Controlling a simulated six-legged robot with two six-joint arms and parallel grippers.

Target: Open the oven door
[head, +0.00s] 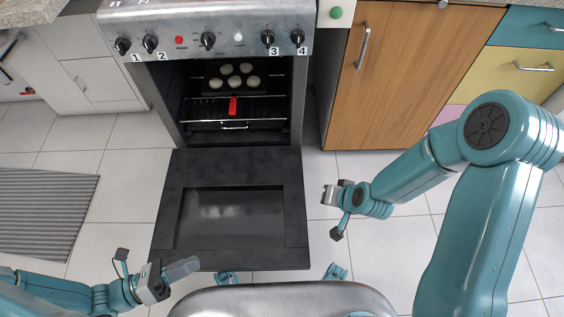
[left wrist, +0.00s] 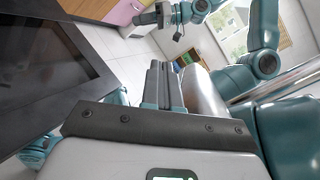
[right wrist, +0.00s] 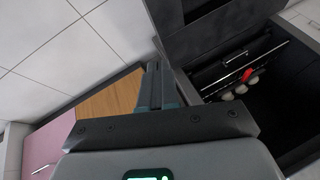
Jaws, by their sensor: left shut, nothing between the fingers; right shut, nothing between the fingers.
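The oven (head: 210,40) stands at the top middle of the head view. Its black door (head: 230,215) is folded down flat in front of the open cavity, and its inner side with the glass panel faces up. The door also shows at the left of the left wrist view (left wrist: 45,65). My left gripper (head: 182,268) is shut and empty, near the door's lower left corner and apart from it. My right gripper (head: 330,195) is shut and empty, just right of the door's right edge. The right wrist view shows its closed fingers (right wrist: 160,85) and the cavity behind.
Inside the oven, a dark tray with several pale round buns (head: 232,76) sits on a rack, with a red item (head: 233,106) at its front. A wooden cabinet (head: 405,70) stands right of the oven. A grey striped mat (head: 45,210) lies at left. Tiled floor is clear on both sides.

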